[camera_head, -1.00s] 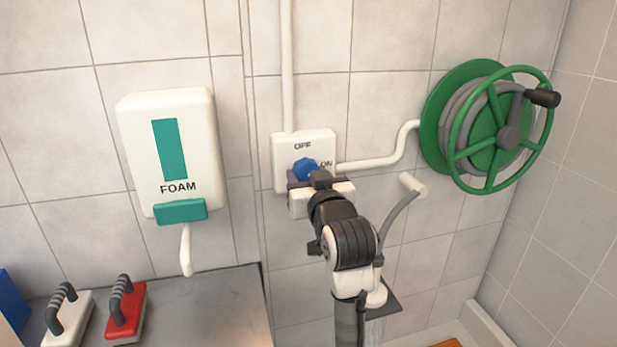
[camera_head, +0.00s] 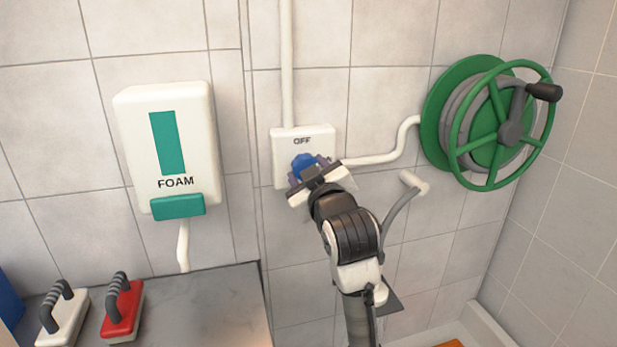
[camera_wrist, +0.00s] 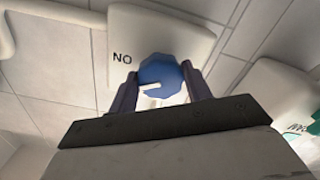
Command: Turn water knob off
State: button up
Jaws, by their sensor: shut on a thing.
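The blue faceted water knob (camera_head: 304,161) sits on a white wall plate (camera_head: 283,150) marked OFF above it. My gripper (camera_head: 309,172) is around the knob, shut on it, one finger on each side, and its palm is tilted. In the wrist view the knob (camera_wrist: 161,72) lies between the two dark fingers of my gripper (camera_wrist: 160,90). The ON label appears upside down on the plate (camera_wrist: 160,30), left of the knob. In the head view my gripper hides the ON label.
A foam dispenser (camera_head: 163,130) hangs on the wall at left. A green hose reel (camera_head: 490,125) is at right, joined to the plate by a white pipe (camera_head: 385,158). Brushes (camera_head: 123,312) stand on the grey counter (camera_head: 210,310) at lower left.

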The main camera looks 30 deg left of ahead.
jog(key=n+b, duration=0.5)
jog(key=n, duration=0.7)
dwell(0.7)
jog(key=o, duration=1)
jog(key=shift+r, duration=0.1)
jog(key=shift+c, duration=0.2)
jog(key=shift+d, duration=0.1)
jog(key=b+v, duration=0.3)
jog(key=v, duration=1)
jog(key=shift+s+d, duration=0.2)
jog(key=shift+d, duration=0.05)
